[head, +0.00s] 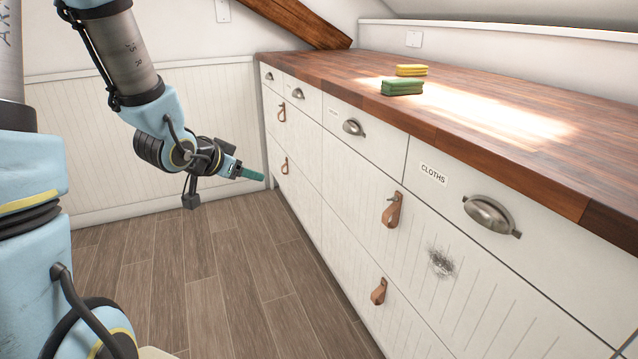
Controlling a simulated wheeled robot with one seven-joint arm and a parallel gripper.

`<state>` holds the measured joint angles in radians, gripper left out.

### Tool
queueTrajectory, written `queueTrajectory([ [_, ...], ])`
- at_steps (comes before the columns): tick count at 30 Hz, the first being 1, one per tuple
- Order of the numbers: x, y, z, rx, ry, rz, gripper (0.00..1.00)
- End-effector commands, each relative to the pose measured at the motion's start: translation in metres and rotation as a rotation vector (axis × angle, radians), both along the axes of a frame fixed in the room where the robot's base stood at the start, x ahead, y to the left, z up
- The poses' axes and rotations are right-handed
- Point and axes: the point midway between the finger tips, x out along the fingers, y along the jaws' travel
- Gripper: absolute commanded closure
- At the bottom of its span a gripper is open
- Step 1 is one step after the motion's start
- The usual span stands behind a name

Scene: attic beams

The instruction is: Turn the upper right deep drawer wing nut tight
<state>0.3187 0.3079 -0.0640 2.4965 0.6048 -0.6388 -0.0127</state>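The upper right deep drawer (470,285) is a white grooved front below the shallow drawer labelled CLOTHS, and it looks closed. A small metal piece (396,195) shows at the tab's top. It is too small to tell whether this is the wing nut or how it is turned. My gripper (258,177), with teal fingers, is in the air left of the cabinet, well away from that pull. Its fingers are seen from the side, so their opening is hidden. Nothing shows in them.
Yellow (411,70) and green (402,87) sponges lie on the wooden countertop (480,115). A metal cup pull (490,215) sticks out above the deep drawer. Another leather pull (378,291) hangs lower. A dark scuff (441,263) marks the deep drawer front. The plank floor (240,270) is clear.

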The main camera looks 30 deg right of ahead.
Motion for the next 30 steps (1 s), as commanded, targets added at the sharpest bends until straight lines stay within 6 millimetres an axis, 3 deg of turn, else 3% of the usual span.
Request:
queueTrajectory([
  [4, -0.003, -0.013, -0.013, -0.052, -0.001, -0.02, 0.3],
  [8, -0.014, -0.046, -0.032, -0.186, 0.011, -0.076, 0.3],
  [12, -0.04, -0.088, -0.049, -0.376, 0.067, -0.175, 0.3],
  [18, -0.09, -0.133, -0.067, -0.619, 0.22, -0.341, 0.3],
  [24, -0.133, -0.153, -0.073, -0.763, 0.382, -0.474, 0.3],
  [30, -0.149, -0.16, -0.071, -0.805, 0.447, -0.523, 0.3],
])
